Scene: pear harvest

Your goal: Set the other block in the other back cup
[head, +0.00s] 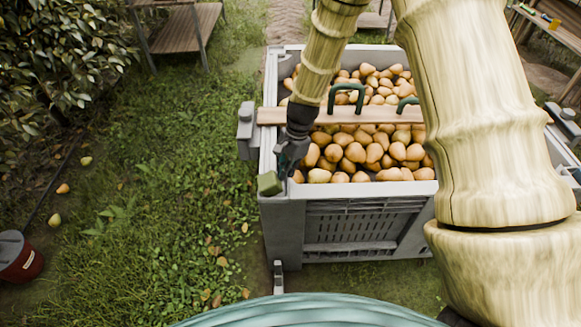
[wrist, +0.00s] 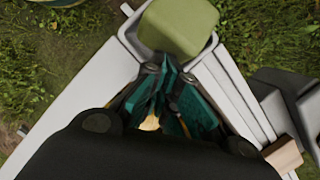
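A green block (head: 270,184) sits at the near left corner of the grey crate (head: 283,222) in the head view, a little tilted. In the wrist view the same green block (wrist: 178,26) rests at the crate corner, partly inside a grey cup-like rim (wrist: 206,48). My gripper (head: 284,164) is just above and to the right of the block, inside the crate edge, pointing down. In the wrist view its teal fingers (wrist: 168,82) are below the block in the picture, with no clear grip on it. Their opening is hard to judge. I see no second block for certain.
The crate is full of pears (head: 372,150). A wooden plank (head: 272,116) with green handles (head: 346,92) lies across it, with a grey bracket (head: 246,130) at its left end. A red bucket (head: 22,260) stands at the left edge.

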